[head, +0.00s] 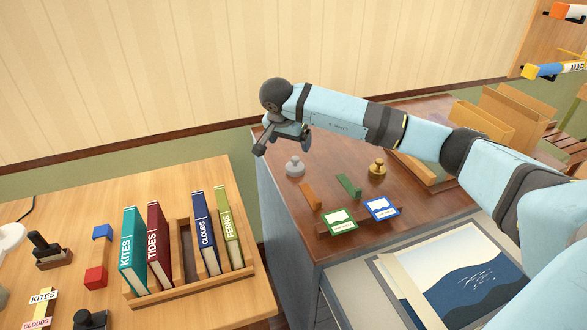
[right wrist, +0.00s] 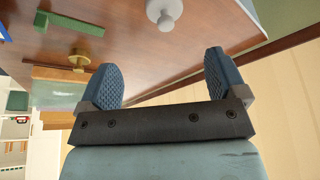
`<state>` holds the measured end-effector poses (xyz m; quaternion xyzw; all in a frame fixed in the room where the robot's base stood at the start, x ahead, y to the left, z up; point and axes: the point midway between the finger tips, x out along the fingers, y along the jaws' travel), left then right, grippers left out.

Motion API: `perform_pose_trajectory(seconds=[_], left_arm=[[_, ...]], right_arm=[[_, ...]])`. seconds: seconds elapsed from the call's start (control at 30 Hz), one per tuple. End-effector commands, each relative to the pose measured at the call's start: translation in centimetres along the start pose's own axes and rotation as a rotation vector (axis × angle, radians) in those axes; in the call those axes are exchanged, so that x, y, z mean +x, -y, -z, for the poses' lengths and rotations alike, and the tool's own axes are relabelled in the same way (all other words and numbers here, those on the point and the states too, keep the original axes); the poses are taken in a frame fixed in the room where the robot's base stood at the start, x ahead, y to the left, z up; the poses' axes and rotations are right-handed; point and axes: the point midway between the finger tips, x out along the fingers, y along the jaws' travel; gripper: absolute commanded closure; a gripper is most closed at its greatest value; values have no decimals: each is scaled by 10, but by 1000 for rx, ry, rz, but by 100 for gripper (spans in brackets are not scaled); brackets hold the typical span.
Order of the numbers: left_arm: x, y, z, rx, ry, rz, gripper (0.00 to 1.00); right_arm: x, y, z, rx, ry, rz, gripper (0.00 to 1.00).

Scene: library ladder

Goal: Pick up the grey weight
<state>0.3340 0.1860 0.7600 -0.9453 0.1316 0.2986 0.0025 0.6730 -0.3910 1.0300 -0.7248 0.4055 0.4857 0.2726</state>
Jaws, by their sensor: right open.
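The grey weight (head: 294,167) stands upright on the brown cabinet top, near its left edge. It also shows in the right wrist view (right wrist: 164,13) at the top, beyond the fingertips and apart from them. My right gripper (head: 282,144) is just above and to the left of the weight in the head view. Its two blue padded fingers (right wrist: 163,77) are spread wide with nothing between them. My left gripper is not in view.
A brass weight (head: 377,169), an orange block (head: 310,195), a green block (head: 348,186) and two framed cards stand on the cabinet top (head: 330,158). A wooden table with a book rack (head: 187,280) is at the left. A wall rises behind the cabinet.

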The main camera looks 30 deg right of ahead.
Motion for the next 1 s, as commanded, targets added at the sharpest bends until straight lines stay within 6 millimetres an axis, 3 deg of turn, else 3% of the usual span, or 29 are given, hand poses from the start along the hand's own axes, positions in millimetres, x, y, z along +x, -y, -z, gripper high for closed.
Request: perform_pose_trajectory(seconds=[0.33,1.0], left_arm=[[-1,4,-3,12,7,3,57],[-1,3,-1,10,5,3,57]], right_arm=[[64,0,0,-1,-3,-6,10],[133,7,5,0,-3,-3,10]])
